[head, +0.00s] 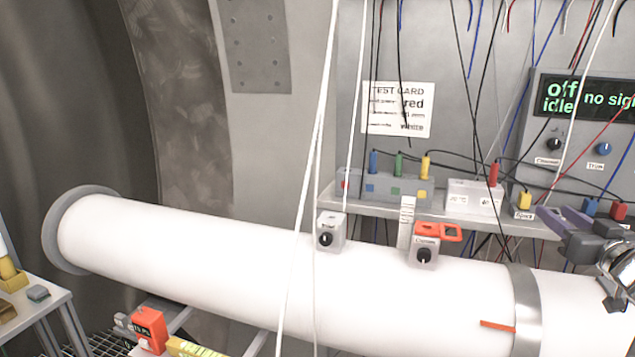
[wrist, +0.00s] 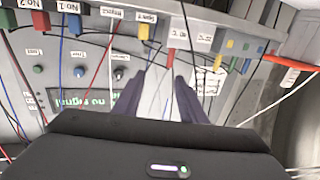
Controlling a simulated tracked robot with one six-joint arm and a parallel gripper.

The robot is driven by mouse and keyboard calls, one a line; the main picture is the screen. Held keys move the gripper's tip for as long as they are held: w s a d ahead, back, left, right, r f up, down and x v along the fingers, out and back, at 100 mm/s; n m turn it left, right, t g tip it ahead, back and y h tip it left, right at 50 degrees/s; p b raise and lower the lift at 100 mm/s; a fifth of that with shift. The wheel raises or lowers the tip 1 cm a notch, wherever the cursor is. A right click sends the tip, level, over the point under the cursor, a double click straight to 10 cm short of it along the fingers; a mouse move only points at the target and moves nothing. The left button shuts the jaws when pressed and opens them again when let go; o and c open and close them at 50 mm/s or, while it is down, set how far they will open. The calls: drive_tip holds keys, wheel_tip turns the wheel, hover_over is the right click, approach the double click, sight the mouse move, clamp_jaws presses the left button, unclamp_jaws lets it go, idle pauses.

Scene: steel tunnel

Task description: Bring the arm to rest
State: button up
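My gripper (head: 562,218) is at the right edge of the head view, in front of the shelf and above the white pipe. Its two purple fingers also show in the wrist view (wrist: 160,84), spread apart with a clear gap. I see nothing held between them; shelf parts and hanging wires show behind the gap. Part of my arm is cut off by the right edge of the head view.
A large white pipe (head: 190,250) runs below, carrying two small knob boxes. A shelf (head: 385,207) holds a socket block (head: 385,186) with coloured plugs. An instrument panel (head: 560,120) stands behind. Many loose wires hang around my gripper. White cables (head: 309,150) cross the middle.

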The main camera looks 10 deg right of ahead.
drive_tip(key=w+a+r+m+g+h, duration=0.1)
drive_tip(key=w+a+m+g+h, duration=0.15)
drive_tip(key=a, duration=0.75)
drive_tip(key=s+a+f+g, duration=0.3)
drive_tip(key=a+f, duration=0.2)
drive_tip(key=a, duration=0.6)
drive_tip(key=s+a+f+n+g+y, duration=0.2)
drive_tip(key=s+a+f, duration=0.5)
drive_tip(key=a, duration=0.5)
drive_tip(key=s+a+f+n+g+y, duration=0.3)
drive_tip(key=s+a+f, duration=0.4)
drive_tip(key=s+a, duration=0.3)
drive_tip(key=shift+a+f+g+y, duration=0.2)
drive_tip(key=shift+a+g+y, duration=0.45)
drive_tip(key=shift+a+y, duration=0.4)
drive_tip(key=shift+w, duration=0.1)
drive_tip(key=shift+c, duration=0.8)
